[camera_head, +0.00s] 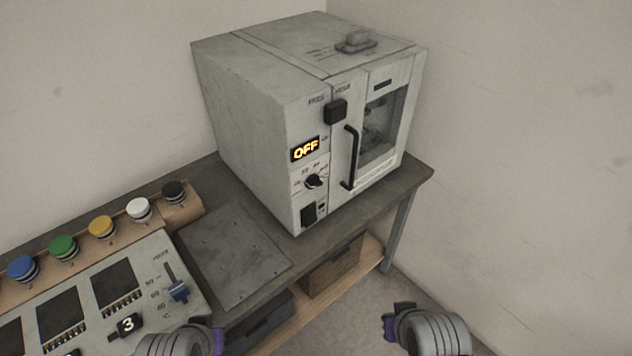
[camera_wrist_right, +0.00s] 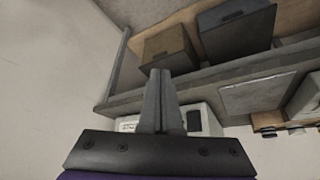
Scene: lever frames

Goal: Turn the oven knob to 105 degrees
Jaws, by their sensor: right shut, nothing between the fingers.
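The oven (camera_head: 265,110) is a pale grey box on the bench, with its front facing right and toward me. Its small black knob (camera_head: 314,181) sits low on the left front panel, with a printed scale around it too small to read. Above it the display (camera_head: 305,149) reads OFF in yellow. My right gripper (camera_head: 390,325) is at the bottom right, well away from the knob. The right wrist view shows its fingers (camera_wrist_right: 158,72) together and empty. My left gripper (camera_head: 217,341) is at the bottom edge, mostly hidden behind its wrist.
The oven door has a black vertical handle (camera_head: 351,157). A flat grey plate (camera_head: 235,256) lies before the oven. Boxes (camera_head: 333,267) sit under the bench (camera_head: 395,187).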

